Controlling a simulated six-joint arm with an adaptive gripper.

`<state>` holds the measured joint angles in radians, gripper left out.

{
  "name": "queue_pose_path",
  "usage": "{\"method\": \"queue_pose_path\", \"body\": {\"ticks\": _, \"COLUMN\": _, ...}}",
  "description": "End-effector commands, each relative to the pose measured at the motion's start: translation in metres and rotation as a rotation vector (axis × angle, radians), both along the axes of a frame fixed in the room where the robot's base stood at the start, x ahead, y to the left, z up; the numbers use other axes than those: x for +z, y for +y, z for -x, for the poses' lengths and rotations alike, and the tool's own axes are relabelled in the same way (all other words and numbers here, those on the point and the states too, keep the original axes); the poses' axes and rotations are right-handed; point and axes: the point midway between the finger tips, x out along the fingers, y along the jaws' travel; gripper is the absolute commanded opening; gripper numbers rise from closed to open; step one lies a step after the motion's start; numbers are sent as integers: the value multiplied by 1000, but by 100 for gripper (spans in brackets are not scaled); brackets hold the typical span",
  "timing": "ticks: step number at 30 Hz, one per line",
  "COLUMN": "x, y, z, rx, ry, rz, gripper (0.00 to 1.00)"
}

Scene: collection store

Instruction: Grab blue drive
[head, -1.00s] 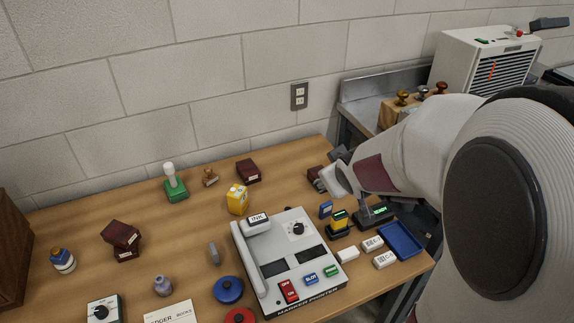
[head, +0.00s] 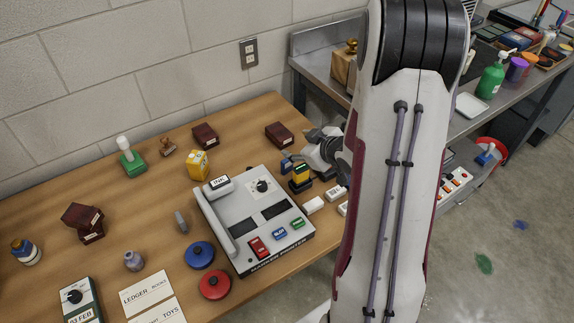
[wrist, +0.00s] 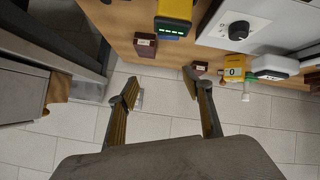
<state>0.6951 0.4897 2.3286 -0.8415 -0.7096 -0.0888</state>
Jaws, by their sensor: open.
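The blue drive (head: 287,164) is a small upright blue block on the wooden table, just left of a yellow-topped block in a black base (head: 301,179). My gripper (head: 290,157) is beside the blue drive in the head view and overlaps it partly; I cannot tell whether they touch. In the wrist view my gripper (wrist: 161,76) has its fingers spread with nothing held between them. A yellow block with a row of green lights (wrist: 175,14) is beyond the fingertips there.
A grey label machine (head: 255,222) stands left of the drive, with coloured blocks on it. White blocks (head: 314,205) lie in front. A dark red box (head: 279,134) stands behind. My arm hides the table's right end.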

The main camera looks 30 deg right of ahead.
Motion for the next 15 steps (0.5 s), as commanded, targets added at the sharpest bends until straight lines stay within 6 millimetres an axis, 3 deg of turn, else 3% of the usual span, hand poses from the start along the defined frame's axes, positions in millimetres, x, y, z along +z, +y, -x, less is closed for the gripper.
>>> {"method": "queue_pose_path", "body": {"ticks": 6, "x": -29, "y": -2, "z": 4, "rx": 41, "ry": -48, "rz": -60, "gripper": 50}}
{"method": "queue_pose_path", "body": {"ticks": 15, "x": -54, "y": -1, "z": 12, "rx": 81, "ry": -121, "rz": -141, "gripper": 50}}
